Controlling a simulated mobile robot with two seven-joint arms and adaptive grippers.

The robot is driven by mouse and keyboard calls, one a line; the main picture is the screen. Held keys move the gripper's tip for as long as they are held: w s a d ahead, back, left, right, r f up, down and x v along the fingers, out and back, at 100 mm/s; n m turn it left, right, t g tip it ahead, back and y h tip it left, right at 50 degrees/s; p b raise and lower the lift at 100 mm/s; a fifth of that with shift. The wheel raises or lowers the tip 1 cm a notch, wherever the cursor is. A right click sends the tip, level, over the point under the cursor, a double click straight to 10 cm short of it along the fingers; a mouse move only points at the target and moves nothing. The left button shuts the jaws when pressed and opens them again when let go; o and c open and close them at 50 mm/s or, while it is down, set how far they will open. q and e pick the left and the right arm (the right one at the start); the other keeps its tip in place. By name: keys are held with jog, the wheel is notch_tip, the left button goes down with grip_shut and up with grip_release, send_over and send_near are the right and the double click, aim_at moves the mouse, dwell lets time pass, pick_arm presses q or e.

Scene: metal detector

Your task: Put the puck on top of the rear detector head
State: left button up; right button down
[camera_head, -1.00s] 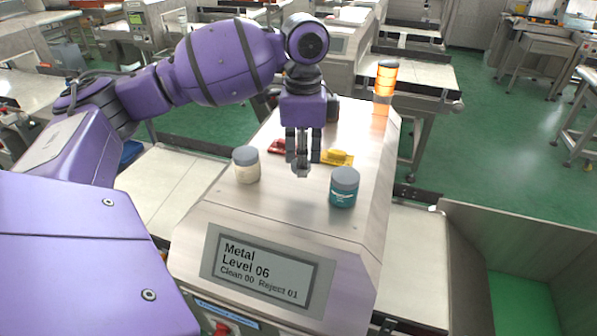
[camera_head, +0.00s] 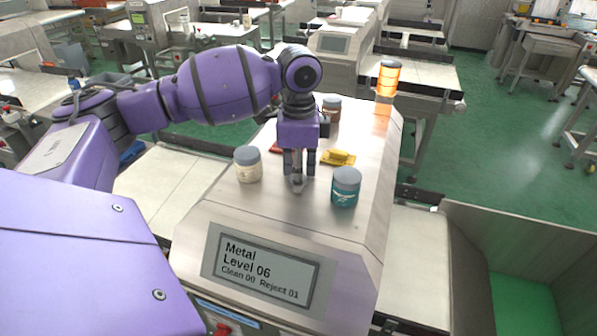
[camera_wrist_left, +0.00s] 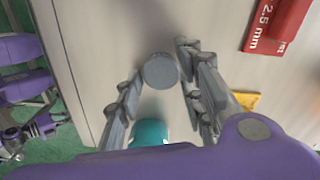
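The puck (camera_wrist_left: 160,71) is a small grey disc between the fingertips of my left gripper (camera_wrist_left: 158,72) in the left wrist view, with a finger against each side. In the head view, the left gripper (camera_head: 297,182) points down, low over the sloping metal top of the detector head (camera_head: 300,215) that carries the "Metal Level 06" display. The puck is hard to make out there among the fingertips. I cannot tell whether it touches the surface. My right gripper is not in view.
A cream jar (camera_head: 248,164) stands left of the gripper and a teal jar (camera_head: 345,187) close on its right. An orange beacon (camera_head: 388,78) stands at the back right.

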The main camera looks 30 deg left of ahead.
pick_arm(q)
jog(key=shift+o, duration=0.5)
jog(key=shift+r, duration=0.2)
notch_tip(320, 180, up, 12)
jog(key=shift+f, duration=0.1)
